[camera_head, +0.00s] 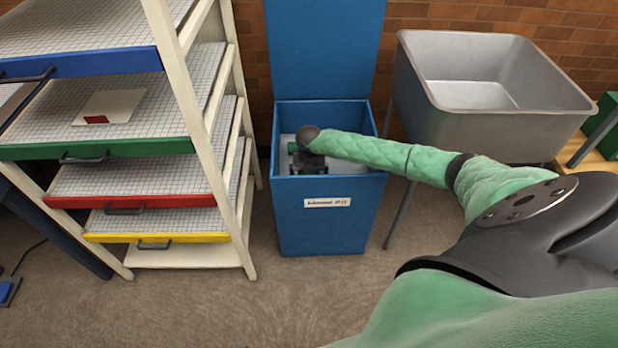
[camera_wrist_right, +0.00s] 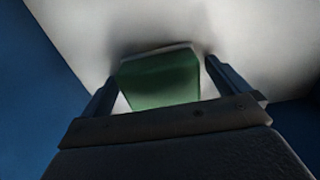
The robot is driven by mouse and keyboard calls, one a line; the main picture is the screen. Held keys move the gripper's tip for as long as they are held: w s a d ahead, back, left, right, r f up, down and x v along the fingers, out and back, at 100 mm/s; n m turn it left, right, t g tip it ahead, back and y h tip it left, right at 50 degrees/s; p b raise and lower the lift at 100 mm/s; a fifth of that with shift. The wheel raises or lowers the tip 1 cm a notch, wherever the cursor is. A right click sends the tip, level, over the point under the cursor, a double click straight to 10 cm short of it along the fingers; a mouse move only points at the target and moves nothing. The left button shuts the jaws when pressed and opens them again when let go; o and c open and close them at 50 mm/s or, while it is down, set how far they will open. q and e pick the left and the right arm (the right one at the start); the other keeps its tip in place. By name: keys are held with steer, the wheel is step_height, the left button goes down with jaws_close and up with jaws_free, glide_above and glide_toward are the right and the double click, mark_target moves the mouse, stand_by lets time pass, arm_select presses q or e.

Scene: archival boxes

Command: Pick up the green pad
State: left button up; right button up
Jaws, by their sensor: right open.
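The green pad (camera_wrist_right: 160,82) shows in the right wrist view as a green block with a pale top edge, near the white inside surface of the blue bin (camera_head: 325,222). My right gripper (camera_wrist_right: 160,72) is open, with one finger on each side of the pad and a gap on both sides. In the head view, my right gripper (camera_head: 309,168) reaches down into the bin's open top. My left gripper is not in view.
The bin's raised blue lid (camera_head: 325,45) stands behind it. A rack (camera_head: 237,190) with coloured, mesh-bottomed trays is close on the left. A grey metal sink (camera_head: 480,125) on legs is on the right. Carpet in front is clear.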

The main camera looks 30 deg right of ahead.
steer(key=c, duration=1)
step_height(320, 180, up, 9)
steer(key=shift+r, duration=0.2)
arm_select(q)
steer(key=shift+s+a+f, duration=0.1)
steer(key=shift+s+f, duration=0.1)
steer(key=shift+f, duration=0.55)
arm_select(e)
steer(key=shift+r, duration=0.35)
